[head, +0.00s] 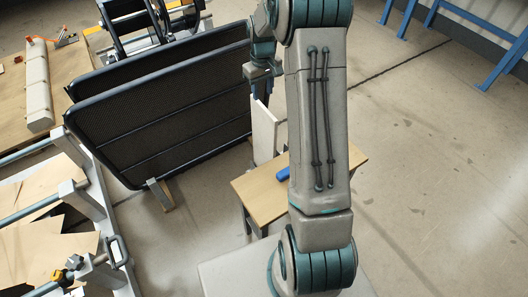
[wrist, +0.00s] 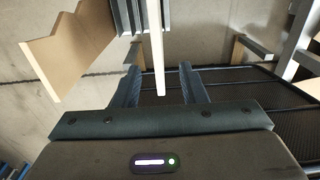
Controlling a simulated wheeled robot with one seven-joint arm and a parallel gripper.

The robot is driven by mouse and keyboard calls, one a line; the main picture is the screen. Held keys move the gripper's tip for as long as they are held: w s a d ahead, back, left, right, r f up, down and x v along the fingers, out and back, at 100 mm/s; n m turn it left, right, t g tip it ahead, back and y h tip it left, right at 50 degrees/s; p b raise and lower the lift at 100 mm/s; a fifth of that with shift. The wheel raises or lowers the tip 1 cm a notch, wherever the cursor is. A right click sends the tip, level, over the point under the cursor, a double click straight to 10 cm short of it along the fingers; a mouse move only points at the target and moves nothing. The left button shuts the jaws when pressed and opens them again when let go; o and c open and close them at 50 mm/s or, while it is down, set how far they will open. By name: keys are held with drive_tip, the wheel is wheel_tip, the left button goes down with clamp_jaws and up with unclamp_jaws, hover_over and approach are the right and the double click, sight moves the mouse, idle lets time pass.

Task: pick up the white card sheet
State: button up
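The white card sheet (head: 264,130) stands upright by the small wooden table, just below my gripper (head: 262,88) in the head view. My arm hides part of the sheet's right side. In the wrist view the sheet (wrist: 157,50) shows edge-on as a thin pale strip. It runs down between the two fingers of my gripper (wrist: 159,74). The fingers are apart, with a visible gap on each side of the sheet, so my gripper is open and not touching it there. How the sheet is supported at its base is hidden.
Large dark mesh panels (head: 160,112) stand close on the left. The small wooden table (head: 262,200) holds a blue object (head: 283,174). A rack with tan sheets (head: 45,250) is at lower left. A tan board (wrist: 68,50) shows in the wrist view.

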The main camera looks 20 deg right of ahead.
sight(264, 113)
wheel_tip(264, 113, down, 6)
drive_tip(key=shift+f+b, duration=0.1)
drive_tip(key=shift+b, duration=0.25)
drive_tip(key=f, duration=0.2)
drive_tip(key=f+b, duration=0.1)
drive_tip(key=f, duration=0.2)
drive_tip(key=shift+w+d+f, duration=0.1)
drive_tip(key=shift+w+d, duration=0.1)
clamp_jaws()
